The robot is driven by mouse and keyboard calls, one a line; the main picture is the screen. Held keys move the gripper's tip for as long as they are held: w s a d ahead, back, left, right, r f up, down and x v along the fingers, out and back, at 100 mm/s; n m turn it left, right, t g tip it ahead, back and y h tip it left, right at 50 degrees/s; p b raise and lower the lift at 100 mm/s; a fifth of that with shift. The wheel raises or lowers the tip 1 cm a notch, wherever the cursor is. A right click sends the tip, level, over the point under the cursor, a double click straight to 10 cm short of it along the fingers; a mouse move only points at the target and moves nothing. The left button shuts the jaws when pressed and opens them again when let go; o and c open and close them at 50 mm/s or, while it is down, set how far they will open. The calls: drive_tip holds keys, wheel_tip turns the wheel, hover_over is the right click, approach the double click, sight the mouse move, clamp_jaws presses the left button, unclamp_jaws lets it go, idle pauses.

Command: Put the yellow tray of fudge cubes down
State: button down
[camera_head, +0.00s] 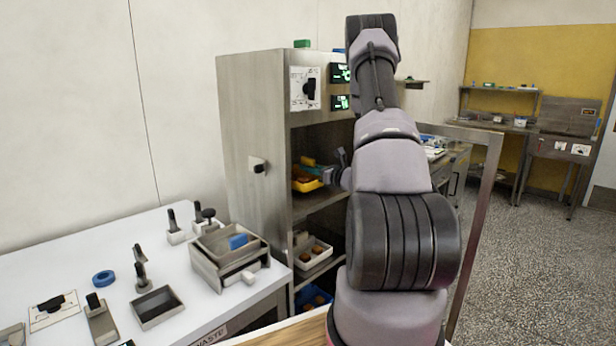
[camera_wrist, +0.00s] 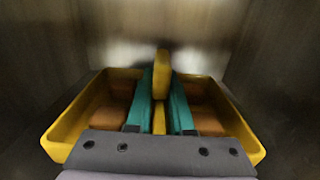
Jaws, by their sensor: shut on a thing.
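The yellow tray (camera_head: 308,186) is inside the upper open bay of the steel cabinet, partly hidden by my arm. In the wrist view the yellow tray (camera_wrist: 62,128) holds brown fudge cubes (camera_wrist: 205,118) on both sides of an upright yellow middle grip (camera_wrist: 161,72). My gripper (camera_wrist: 160,100) has its teal fingers shut on that grip, one on each side. My gripper also shows small in the head view (camera_head: 316,168). The tray looks level and close above the shelf (camera_head: 308,207); I cannot tell whether it touches.
Below stand a white tray (camera_head: 316,255) with brown pieces and a blue tray (camera_head: 311,300). Cabinet walls are close on both sides of the yellow tray. The cabinet's open door (camera_head: 484,190) stands to the right. A white worktop (camera_head: 70,260) with tools is at left.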

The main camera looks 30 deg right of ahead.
sight(308, 176)
drive_tip(key=shift+w+f, duration=0.15)
drive_tip(key=shift+f, duration=1.2)
drive_tip(key=shift+f, duration=0.1)
drive_tip(key=c, duration=0.8)
unclamp_jaws()
drive_tip(key=v, duration=1.2)
